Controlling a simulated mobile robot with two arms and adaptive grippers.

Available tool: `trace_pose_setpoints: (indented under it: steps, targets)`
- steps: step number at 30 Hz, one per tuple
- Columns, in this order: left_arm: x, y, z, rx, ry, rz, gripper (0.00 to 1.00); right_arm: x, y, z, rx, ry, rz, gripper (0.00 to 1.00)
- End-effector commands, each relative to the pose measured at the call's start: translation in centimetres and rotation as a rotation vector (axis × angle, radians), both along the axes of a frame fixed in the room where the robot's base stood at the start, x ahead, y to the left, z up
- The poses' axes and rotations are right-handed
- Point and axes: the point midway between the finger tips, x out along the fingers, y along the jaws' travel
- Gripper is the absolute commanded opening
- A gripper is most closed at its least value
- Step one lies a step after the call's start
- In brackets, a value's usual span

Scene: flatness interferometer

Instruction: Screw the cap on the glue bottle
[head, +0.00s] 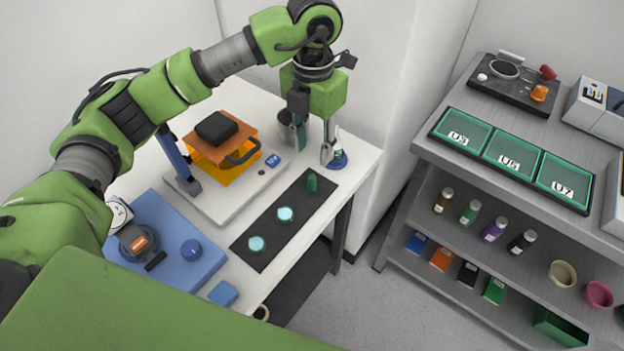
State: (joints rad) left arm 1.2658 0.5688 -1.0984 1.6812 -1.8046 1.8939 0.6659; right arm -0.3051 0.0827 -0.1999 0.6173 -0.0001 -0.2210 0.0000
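My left gripper (315,147) points down over the back right part of the white table, its fingers apart with nothing clear between them. A small blue round piece (338,160) sits on the table just below the right finger, which partly covers it. I cannot tell for sure which piece is the glue bottle or the cap. My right gripper is out of view.
An orange-topped instrument (232,160) stands left of the mat. Two pale discs (285,214) lie on the mat. A blue board (172,262) with a gauge is at the front left. A grey shelf (400,232) at right holds several bottles and trays.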

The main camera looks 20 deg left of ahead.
Motion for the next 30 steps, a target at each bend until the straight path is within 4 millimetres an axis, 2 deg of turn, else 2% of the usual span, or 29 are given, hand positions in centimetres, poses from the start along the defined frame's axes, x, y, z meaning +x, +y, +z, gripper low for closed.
trace_pose_setpoints:
  steps: [3,7,12,22,27,30]
  targets:
    - [-0.1,0.0,-2.3,0.0,0.004,-0.001,0.35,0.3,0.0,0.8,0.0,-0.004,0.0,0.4]
    - [0.0,0.0,-4.2,0.0,0.002,0.0,0.35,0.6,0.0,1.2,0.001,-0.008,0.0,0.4]
    - [0.0,0.0,-5.2,-0.001,0.0,-0.001,0.35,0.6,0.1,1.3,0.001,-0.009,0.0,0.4]
    - [0.0,0.0,-5.5,0.0,0.002,0.0,0.35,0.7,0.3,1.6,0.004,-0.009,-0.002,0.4]
    - [-0.2,0.2,-7.7,0.0,0.005,0.0,0.35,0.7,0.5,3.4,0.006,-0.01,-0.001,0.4]
    - [-0.2,0.2,-9.3,-0.001,0.004,0.0,0.35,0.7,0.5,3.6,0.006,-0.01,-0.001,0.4]
